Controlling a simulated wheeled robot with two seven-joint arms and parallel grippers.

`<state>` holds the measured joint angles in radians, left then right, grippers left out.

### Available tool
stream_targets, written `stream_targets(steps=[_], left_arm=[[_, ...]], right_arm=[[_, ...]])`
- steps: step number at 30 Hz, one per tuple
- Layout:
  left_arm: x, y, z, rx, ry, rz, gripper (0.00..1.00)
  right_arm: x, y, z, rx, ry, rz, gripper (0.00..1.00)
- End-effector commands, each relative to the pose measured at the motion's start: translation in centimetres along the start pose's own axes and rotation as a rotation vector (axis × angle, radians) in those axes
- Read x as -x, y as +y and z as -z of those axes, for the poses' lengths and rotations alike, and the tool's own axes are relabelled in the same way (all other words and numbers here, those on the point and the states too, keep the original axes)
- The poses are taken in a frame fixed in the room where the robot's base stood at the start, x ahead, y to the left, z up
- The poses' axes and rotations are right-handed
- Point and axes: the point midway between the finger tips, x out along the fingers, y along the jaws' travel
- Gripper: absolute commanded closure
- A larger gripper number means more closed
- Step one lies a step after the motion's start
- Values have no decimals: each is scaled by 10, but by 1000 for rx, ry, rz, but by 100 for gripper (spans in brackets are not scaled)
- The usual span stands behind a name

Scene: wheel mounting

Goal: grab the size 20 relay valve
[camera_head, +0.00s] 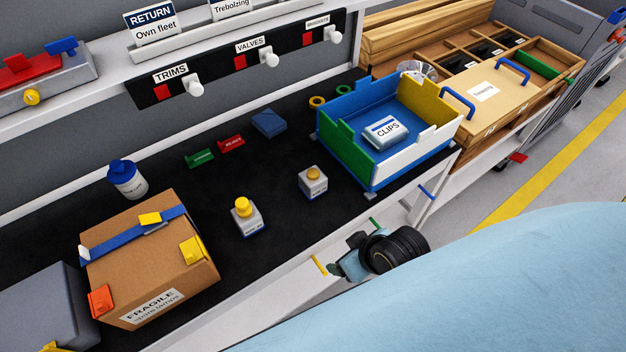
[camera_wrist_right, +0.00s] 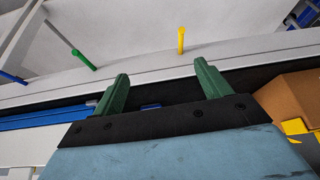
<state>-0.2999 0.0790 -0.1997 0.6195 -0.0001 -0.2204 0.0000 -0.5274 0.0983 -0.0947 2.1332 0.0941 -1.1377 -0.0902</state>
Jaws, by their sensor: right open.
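Two small grey blocks with yellow knobs stand upright on the black bench mat in the head view. The larger-looking one (camera_head: 249,222) is nearer the carton, and the other (camera_head: 313,184) is nearer the clips bin. Their size markings are too small to read, so I cannot tell which is size 20. My right gripper (camera_wrist_right: 160,86) shows two dark green fingers spread apart with nothing between them. In the head view, part of my right arm is by the bench's front edge, apart from both blocks. My left gripper is not in view.
A cardboard carton (camera_head: 150,262) stands at the left, also in the wrist view (camera_wrist_right: 292,97). A blue-sided clips bin (camera_head: 345,138) stands at the right. Red (camera_head: 231,143) and green (camera_head: 200,158) tags lie behind the blocks. Coloured pegs line the bench front. Mat around the blocks is clear.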

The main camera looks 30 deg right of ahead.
Motion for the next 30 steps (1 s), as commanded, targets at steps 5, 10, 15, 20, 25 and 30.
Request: stream_targets(steps=[5,10,15,20,25,30], left_arm=[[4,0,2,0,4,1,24],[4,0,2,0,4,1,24],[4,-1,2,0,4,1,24],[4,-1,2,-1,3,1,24],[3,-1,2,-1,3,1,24],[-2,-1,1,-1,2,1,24]], right_arm=[[31,2,46,20,195,27,24],[25,10,70,17,354,26,24],[18,24,87,-5,502,-2,24],[14,39,97,-31,612,-45,24],[6,46,106,-44,659,-68,24],[-19,49,126,-45,662,-67,24]])
